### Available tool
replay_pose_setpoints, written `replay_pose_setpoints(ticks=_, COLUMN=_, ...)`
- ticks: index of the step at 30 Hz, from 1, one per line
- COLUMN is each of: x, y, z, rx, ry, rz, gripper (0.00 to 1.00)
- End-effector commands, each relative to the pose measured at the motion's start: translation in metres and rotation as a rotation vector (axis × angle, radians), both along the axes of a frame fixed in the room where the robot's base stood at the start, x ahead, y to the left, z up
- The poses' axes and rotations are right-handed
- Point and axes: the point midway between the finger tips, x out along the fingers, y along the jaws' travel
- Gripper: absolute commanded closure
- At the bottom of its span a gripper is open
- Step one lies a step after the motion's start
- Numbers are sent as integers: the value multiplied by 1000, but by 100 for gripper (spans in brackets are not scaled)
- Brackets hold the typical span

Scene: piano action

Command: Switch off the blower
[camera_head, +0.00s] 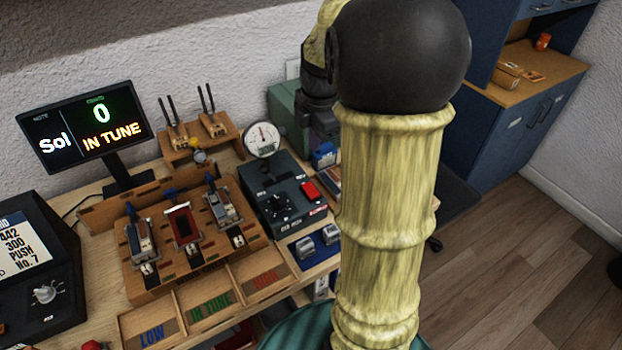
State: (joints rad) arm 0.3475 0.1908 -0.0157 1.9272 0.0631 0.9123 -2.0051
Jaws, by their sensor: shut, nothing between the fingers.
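A dark control box (262,192) stands on the bench in the middle of the view, with a round dial gauge (263,139) at its back. It has a black knob (279,207) and a bright red switch (310,191) on its right side. I cannot tell the switch's position, and no label reading blower is legible. The dark end of my arm with my gripper (321,112) shows behind and above the box's right side, apart from the switch. It is shut and empty; its fingertips are hard to make out.
My arm hides the bench's right end. A green case (289,106) stands behind the control box. A wooden rack (187,240) with several reed clamps, sorting trays (207,305) and a tuner screen (84,130) are to the left.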

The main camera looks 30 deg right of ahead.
Motion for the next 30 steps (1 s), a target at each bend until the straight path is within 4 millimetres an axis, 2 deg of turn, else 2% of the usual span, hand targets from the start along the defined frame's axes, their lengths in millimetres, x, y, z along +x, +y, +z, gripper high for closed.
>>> replay_pose_setpoints(ticks=8, x=0, y=2, z=-1, rx=0, ry=0, rz=1, gripper=100)
replay_pose_setpoints(ticks=13, x=2, y=2, z=-13, rx=2, ry=2, rz=2, gripper=100)
replay_pose_setpoints(ticks=30, x=13, y=3, z=-109, rx=2, ry=5, rz=0, gripper=100)
